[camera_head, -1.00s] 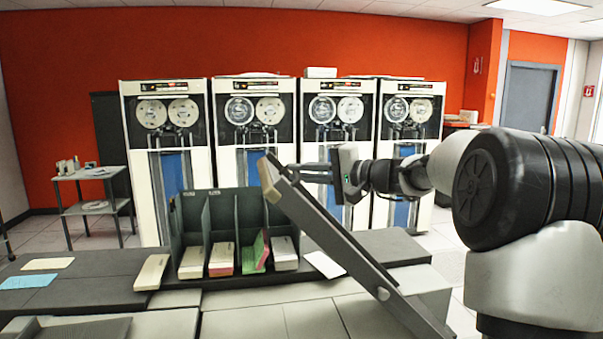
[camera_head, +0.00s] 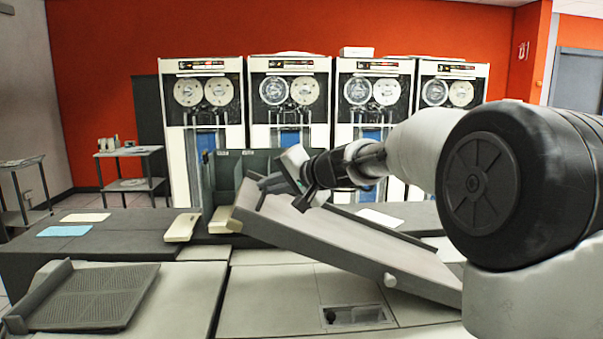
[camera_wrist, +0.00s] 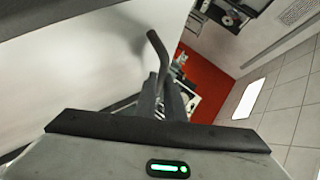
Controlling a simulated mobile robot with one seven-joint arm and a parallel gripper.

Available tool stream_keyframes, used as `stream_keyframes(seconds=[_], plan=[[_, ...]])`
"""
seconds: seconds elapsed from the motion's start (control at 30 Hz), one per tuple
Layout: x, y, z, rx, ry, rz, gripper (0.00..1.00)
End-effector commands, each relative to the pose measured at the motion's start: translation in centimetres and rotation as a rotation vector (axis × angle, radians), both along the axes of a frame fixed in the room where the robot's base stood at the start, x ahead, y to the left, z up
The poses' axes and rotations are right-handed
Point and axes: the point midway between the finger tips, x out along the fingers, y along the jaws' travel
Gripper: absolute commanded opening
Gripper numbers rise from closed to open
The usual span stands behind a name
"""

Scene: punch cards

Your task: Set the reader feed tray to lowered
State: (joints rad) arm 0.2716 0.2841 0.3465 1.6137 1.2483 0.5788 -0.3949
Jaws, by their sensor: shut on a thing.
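The reader feed tray (camera_head: 330,232) is a long grey hinged panel with raised side rails. It slopes from its raised left end down to the right, near a round pivot knob (camera_head: 390,280). My gripper (camera_head: 268,182) is at the tray's raised left end and shut on it; the exact contact is small in the head view. In the wrist view, the gripper fingers (camera_wrist: 165,98) close near a bent grey bar (camera_wrist: 157,45), beside a broad pale surface that fills the left.
Below the tray is the reader's flat top, with a recessed opening (camera_head: 357,315). A ribbed tray (camera_head: 95,297) lies at front left. Behind stand a dark card rack (camera_head: 222,172), a cream card box (camera_head: 182,227) and loose cards (camera_head: 65,231). Tape cabinets line the back.

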Motion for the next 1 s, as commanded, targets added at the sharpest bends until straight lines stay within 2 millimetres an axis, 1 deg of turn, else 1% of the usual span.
stream_keyframes(seconds=[0.03, 0.1, 0.17, 0.2, 0.3, 0.4, 0.5, 0.6, 0.7, 0.8, 1.0], plan=[[-0.2, 1.6, -3.4, -0.039, 0.003, 0.009, 0.0], [-0.2, 3.0, -6.2, -0.091, 0.003, 0.009, 0.0], [-0.2, 4.0, -8.5, -0.135, 0.003, 0.009, 0.0], [-0.2, 4.6, -10.1, -0.163, 0.004, 0.009, 0.0], [-0.1, 5.8, -13.7, -0.23, 0.004, 0.007, 0.0], [-0.1, 6.6, -17.0, -0.289, 0.003, 0.006, 0.0], [-0.1, 7.1, -19.9, -0.338, 0.004, 0.006, 0.0], [-0.1, 7.3, -22.1, -0.379, 0.002, 0.005, 0.0], [-0.1, 7.4, -23.8, -0.409, 0.003, 0.005, 0.0], [-0.1, 7.5, -25.0, -0.429, 0.002, 0.004, 0.0], [-0.1, 7.5, -26.1, -0.45, 0.003, 0.004, 0.0]])
